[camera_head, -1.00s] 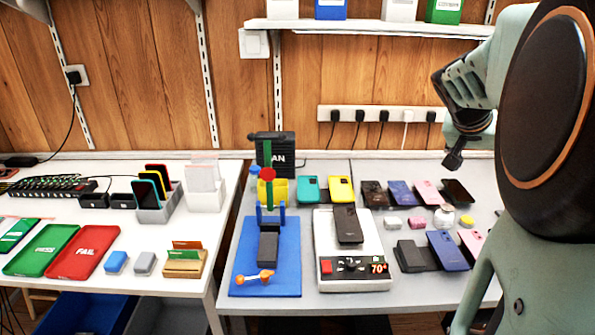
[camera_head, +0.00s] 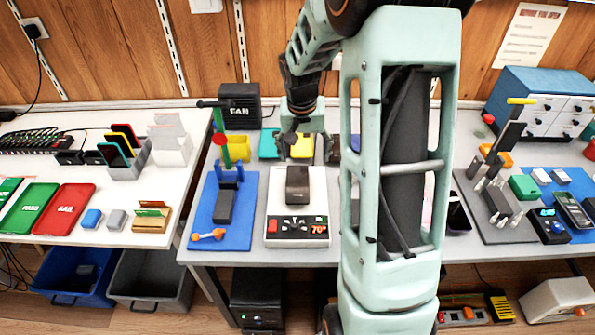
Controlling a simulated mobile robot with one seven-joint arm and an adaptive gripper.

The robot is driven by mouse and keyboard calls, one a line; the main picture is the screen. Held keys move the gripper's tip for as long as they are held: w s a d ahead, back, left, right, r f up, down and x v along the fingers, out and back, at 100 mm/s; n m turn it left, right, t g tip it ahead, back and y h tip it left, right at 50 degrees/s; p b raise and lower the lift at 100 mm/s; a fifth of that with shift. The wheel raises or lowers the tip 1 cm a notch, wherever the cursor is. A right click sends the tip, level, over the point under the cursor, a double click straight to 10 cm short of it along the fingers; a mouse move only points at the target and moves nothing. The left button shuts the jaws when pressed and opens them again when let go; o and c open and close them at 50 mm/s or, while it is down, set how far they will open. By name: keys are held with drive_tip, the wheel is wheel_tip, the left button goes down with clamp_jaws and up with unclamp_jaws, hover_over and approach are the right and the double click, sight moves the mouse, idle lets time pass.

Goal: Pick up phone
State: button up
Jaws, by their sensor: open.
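A dark phone (camera_head: 297,185) lies on the white heating plate (camera_head: 318,212), whose display reads about 70. My gripper (camera_head: 303,148) is open and appears above the yellow phone, behind the heating plate. I see nothing held in it, though its height above the phones is hard to tell. My arm hides most of the phones to the right.
A blue mat (camera_head: 207,225) with a stand and orange tool is left of the plate. Green and red trays (camera_head: 67,210) lie on the white left table. Blue (camera_head: 58,295) and grey bins stand below. A blue-and-white drawer cabinet (camera_head: 545,100) stands at right.

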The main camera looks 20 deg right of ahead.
sight(297, 183)
drive_tip(key=shift+y, duration=0.3)
drive_tip(key=shift+w+a+f+p, duration=0.2)
drive_tip(key=shift+w+f, duration=0.1)
drive_tip(key=shift+f, duration=1.55)
drive_tip(key=shift+w+a+f+p, duration=0.25)
drive_tip(key=shift+w+f, duration=0.05)
drive_tip(key=shift+f, duration=1.55)
drive_tip(key=shift+w+a+f+p, duration=0.2)
drive_tip(key=shift+w+f, duration=0.1)
drive_tip(key=shift+f, duration=1.55)
drive_tip(key=shift+c, duration=0.6)
drive_tip(key=c, duration=1.2)
drive_tip(key=shift+r, duration=0.1)
drive_tip(key=shift+c, duration=0.2)
